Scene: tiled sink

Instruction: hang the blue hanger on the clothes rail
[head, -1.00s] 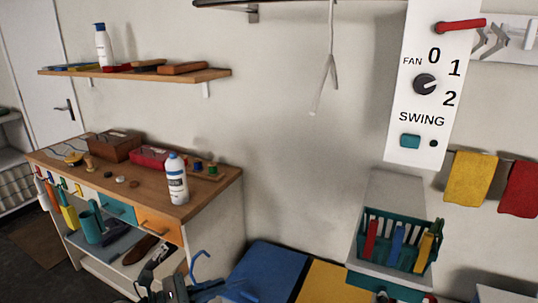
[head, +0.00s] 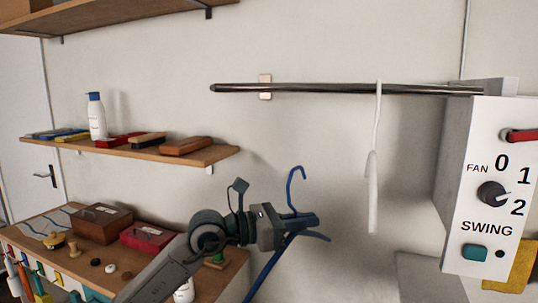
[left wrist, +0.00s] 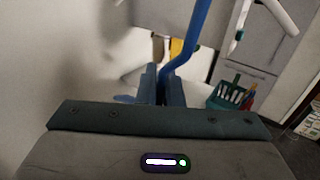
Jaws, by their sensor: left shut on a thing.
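The blue hanger (head: 266,272) is held in my left gripper (head: 304,222), its hook pointing up above the jaws. In the left wrist view the fingers (left wrist: 162,86) are shut on the blue hanger (left wrist: 197,32). The dark clothes rail (head: 330,88) runs along the wall, above the hook and clear of it in the picture. The hook is left of a white hanger (head: 373,190) that hangs from the rail. The lower part of the blue hanger is cut off by the frame. My right gripper is not in view.
A white fan and swing panel (head: 480,225) stands near the rail's right end. A teal basket (left wrist: 226,96) shows in the left wrist view. The rail's left part is bare.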

